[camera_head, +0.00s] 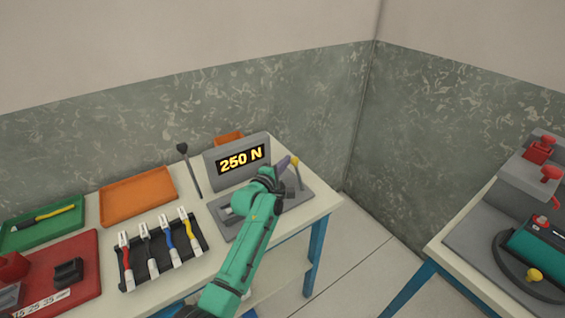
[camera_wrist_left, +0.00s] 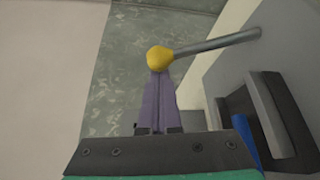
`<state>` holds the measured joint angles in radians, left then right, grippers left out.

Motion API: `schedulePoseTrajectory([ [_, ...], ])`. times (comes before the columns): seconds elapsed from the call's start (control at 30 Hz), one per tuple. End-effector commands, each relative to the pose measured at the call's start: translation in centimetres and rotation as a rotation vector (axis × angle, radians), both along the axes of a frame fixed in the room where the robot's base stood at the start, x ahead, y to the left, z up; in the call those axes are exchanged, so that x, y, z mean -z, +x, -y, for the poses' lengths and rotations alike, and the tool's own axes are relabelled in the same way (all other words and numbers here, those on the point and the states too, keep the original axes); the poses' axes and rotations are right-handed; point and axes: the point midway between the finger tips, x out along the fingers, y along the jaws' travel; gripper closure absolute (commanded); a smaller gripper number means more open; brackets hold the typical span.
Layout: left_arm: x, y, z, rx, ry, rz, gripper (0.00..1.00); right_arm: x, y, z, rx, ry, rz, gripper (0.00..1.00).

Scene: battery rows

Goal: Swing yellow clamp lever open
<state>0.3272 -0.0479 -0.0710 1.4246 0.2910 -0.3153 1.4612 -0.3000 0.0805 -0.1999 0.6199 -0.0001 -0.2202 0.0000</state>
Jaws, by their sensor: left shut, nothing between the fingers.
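The clamp lever is a grey rod with a yellow knob (camera_head: 295,160), standing at the right end of the grey tester (camera_head: 229,229) with the "250 N" display (camera_head: 241,159). In the left wrist view the yellow knob (camera_wrist_left: 158,57) is right at the fingertips, and its rod (camera_wrist_left: 215,43) runs off to the right. My left gripper (camera_head: 284,161) has purple fingers, which are shut and empty beside the knob. They also show in the left wrist view (camera_wrist_left: 159,76), seeming to touch the knob's underside; firm contact cannot be told. My arm hides part of the tester. My right gripper is out of view.
On the bench are an orange tray (camera_head: 137,197), a green tray (camera_head: 42,226), a red tray (camera_head: 72,270) and a black rack (camera_head: 128,281) with several coloured leads. Another bench (camera_head: 448,254) stands at right, beyond a floor gap.

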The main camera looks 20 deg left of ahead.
Motion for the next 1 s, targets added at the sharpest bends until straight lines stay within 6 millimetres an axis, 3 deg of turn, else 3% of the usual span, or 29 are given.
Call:
schedulePoseTrajectory([
  [0.37, -1.1, -2.0, 2.5, 0.002, 0.239, 0.198, 1.00, 0.6, 0.0, 0.0, 0.000, 0.000, 0.000, 1.00],
  [1.0, -0.8, -5.8, 7.0, 0.000, 0.686, 0.569, 1.00, 6.0, 0.0, 0.0, 0.000, 0.000, 0.000, 1.00],
])
